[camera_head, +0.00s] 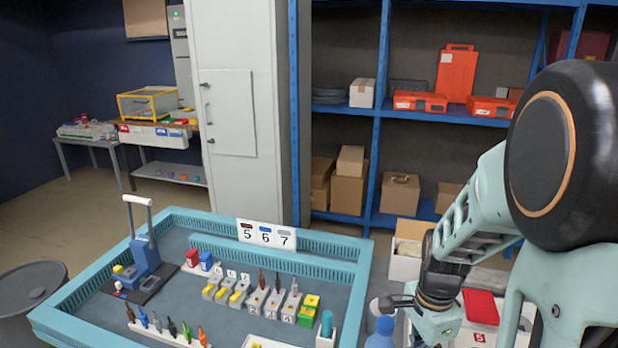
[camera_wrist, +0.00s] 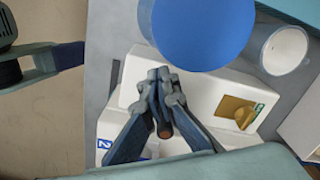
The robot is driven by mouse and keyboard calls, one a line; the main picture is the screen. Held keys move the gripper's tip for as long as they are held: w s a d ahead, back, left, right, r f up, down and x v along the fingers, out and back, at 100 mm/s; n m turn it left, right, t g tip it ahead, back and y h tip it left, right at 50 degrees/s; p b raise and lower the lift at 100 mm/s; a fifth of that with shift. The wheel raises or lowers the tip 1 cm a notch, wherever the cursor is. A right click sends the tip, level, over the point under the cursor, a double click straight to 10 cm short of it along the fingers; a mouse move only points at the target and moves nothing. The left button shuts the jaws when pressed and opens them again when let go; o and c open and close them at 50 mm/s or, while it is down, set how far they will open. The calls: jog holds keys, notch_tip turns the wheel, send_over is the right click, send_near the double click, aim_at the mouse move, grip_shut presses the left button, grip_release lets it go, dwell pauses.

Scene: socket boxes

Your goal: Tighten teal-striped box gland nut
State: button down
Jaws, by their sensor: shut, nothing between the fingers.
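My gripper (camera_wrist: 163,77) is shut and empty in the wrist view, its fingertips meeting just below a large blue round thing. Behind and below the fingers is a white box (camera_wrist: 205,88) with a yellow plate (camera_wrist: 236,110) and a narrow teal-green mark beside it. Whether this is the teal-striped box I cannot tell. A brown-orange round end (camera_wrist: 164,132) shows between the fingers. In the head view several small grey boxes (camera_head: 257,300) stand in the tray; their stripes are too small to tell. I cannot make out a gland nut.
The blue round thing (camera_wrist: 205,28) and a white open cup (camera_wrist: 285,48) are close to my fingertips. A teal-rimmed tray (camera_head: 82,290) holds a blue handled device (camera_head: 145,255) and several coloured tools. A blue bottle (camera_head: 381,336) stands near my wrist. Blue shelving is behind.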

notch_tip(320, 180, up, 6)
jog(key=p, duration=0.4)
jog(key=shift+p, duration=0.4)
